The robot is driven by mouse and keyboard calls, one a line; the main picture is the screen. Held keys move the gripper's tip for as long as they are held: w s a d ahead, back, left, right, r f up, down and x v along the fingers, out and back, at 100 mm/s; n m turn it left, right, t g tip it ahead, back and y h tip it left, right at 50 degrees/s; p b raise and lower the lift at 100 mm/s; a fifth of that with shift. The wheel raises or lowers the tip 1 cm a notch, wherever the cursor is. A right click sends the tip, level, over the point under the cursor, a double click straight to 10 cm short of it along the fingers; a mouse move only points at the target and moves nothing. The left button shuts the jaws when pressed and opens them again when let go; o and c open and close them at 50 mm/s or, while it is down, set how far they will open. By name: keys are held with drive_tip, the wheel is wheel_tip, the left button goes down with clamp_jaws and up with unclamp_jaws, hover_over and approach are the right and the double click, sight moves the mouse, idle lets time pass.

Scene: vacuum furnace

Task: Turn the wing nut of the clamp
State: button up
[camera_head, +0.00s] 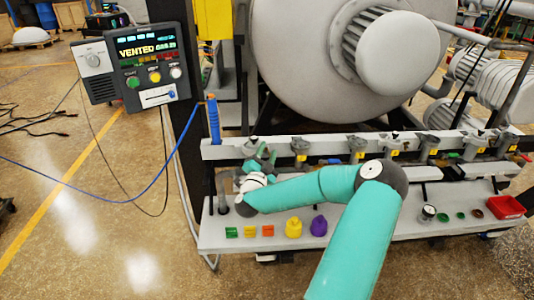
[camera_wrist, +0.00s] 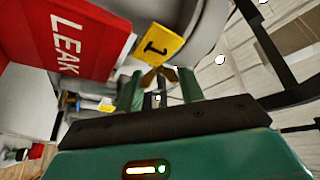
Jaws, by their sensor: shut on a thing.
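The brass wing nut (camera_wrist: 152,76) shows in the wrist view between the two green fingers of my gripper (camera_wrist: 160,84). The fingers are shut on it, though their exact contact with its wings is hard to see. The grey clamp (camera_wrist: 205,30) with a yellow tag marked 1 (camera_wrist: 160,43) is just beyond the fingertips. In the head view my gripper (camera_head: 261,156) is at the left end of the row of clamps and hides most of this clamp. The wing nut cannot be made out there.
Several more tagged grey clamps (camera_head: 357,148) stand along the rail to the right. The shelf below holds small coloured blocks (camera_head: 249,232), a yellow piece (camera_head: 293,228), a purple piece (camera_head: 319,226) and a red tray (camera_head: 507,207). A red LEAK sign (camera_wrist: 70,38) is close at left in the wrist view.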

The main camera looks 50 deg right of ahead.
drive_tip(key=shift+w+a+r+m, duration=0.1)
drive_tip(key=shift+r+m, duration=0.05)
drive_tip(key=shift+m, duration=0.75)
drive_tip(key=shift+g, duration=0.4)
drive_tip(key=m+g+y, duration=0.1)
drive_tip(key=m, duration=0.3)
drive_tip(key=shift+f+m+g+y, duration=0.1)
drive_tip(key=shift+m+g+y, duration=0.25)
drive_tip(key=shift+m, duration=0.6)
drive_tip(key=shift+f+m+g+y, duration=0.15)
drive_tip(key=shift+m+y, duration=0.3)
drive_tip(key=shift+m, duration=0.5)
drive_tip(key=shift+r, duration=0.1)
drive_tip(key=o, duration=1)
drive_tip(key=v, duration=1.3)
drive_tip(key=shift+s+a, duration=0.2)
drive_tip(key=shift+a, duration=0.1)
